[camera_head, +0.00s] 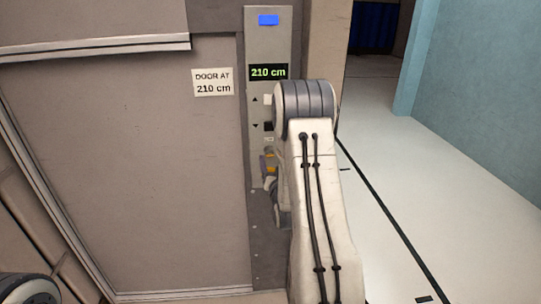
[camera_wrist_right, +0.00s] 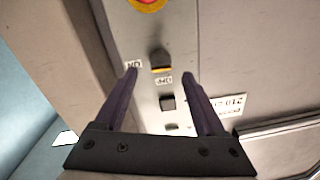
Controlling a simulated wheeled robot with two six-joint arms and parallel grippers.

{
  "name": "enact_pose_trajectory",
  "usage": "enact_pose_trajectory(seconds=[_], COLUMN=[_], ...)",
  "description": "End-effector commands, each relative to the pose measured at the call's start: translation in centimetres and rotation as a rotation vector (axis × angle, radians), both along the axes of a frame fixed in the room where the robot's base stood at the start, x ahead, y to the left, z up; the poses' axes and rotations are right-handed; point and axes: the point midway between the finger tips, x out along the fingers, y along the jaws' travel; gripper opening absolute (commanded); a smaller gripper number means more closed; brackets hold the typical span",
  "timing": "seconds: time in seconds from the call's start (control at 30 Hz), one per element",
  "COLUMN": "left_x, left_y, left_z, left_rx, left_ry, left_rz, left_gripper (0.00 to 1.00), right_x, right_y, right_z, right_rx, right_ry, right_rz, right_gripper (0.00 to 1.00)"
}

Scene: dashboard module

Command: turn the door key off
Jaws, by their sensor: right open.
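The door key (camera_wrist_right: 160,60) is a dark knob with a yellow edge on the grey control panel (camera_wrist_right: 185,50) in the right wrist view. Small labels, ON and what looks like OFF, sit beside it. I cannot tell exactly which label the key points to. My right gripper (camera_wrist_right: 160,76) is open, with one dark finger on each side of the key in the picture. No contact with the key shows. In the head view, my right arm hides much of the panel's lower part (camera_head: 260,210), and the key is not clear there. My left gripper is not in view.
A red and yellow button (camera_wrist_right: 147,4) lies near the key. A black button (camera_wrist_right: 167,103) is on its other side. The panel's display (camera_head: 268,72) reads 210 cm, beside a large door (camera_head: 130,170) with a sign (camera_head: 212,82). Open floor (camera_head: 440,190) lies to the right.

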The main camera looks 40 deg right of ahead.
Motion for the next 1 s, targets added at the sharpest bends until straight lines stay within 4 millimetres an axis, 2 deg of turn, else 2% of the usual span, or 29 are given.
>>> enact_pose_trajectory(seconds=[0.1, 0.23, 0.6, 0.63, 0.77, 0.8, 0.83, 1.0], left_x=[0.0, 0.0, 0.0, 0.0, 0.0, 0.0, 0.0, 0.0], left_y=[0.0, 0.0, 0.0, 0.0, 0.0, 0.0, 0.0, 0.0], left_z=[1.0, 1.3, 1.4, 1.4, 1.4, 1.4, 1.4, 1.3], left_rx=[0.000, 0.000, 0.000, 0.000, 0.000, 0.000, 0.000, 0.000], left_ry=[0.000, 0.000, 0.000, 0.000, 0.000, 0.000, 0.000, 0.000], left_rz=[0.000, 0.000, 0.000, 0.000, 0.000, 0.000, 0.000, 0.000], left_gripper=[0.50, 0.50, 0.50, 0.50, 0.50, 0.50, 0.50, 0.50], right_x=[1.8, 3.0, 3.6, 3.6, 3.6, 3.6, 3.6, 3.6], right_y=[-0.9, -1.6, -1.9, -1.9, -1.9, -1.9, -1.9, -1.9], right_z=[0.2, 0.1, 0.0, 0.0, 0.0, 0.0, 0.0, 0.0], right_rx=[0.000, 0.000, 0.001, 0.001, 0.000, 0.000, 0.000, -0.004], right_ry=[0.000, 0.001, 0.002, 0.002, 0.001, 0.001, 0.001, 0.003], right_rz=[0.001, 0.001, 0.001, 0.001, 0.000, 0.000, 0.000, 0.000], right_gripper=[0.72, 0.72, 0.72, 0.68, 0.18, 0.03, 0.00, 0.00])
